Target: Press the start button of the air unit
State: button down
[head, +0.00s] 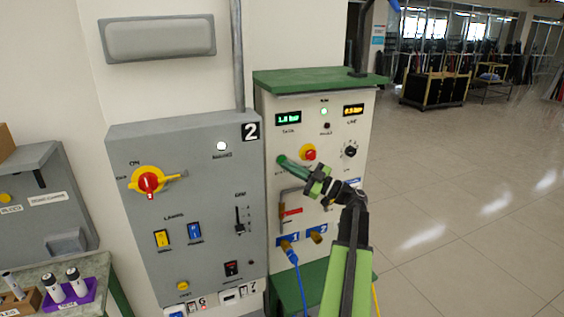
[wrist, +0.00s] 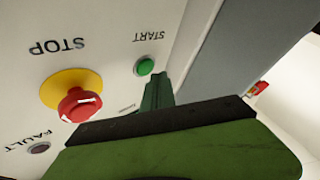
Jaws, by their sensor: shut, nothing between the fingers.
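The air unit (head: 273,103) is a pale cabinet with a green top, right of the grey panel. Its green start button (wrist: 145,66) shows in the wrist view beside the word START.
The grey panel marked 2 (head: 190,260) stands left, with a red and yellow rotary switch (head: 149,182). Open floor lies right.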

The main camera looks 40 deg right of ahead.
jog(key=s, duration=0.1)
jog(key=s+a, duration=0.1)
jog(key=s, duration=0.1)
jog(key=s+a, duration=0.1)
jog(key=shift+s, duration=0.35)
dwell(0.7)
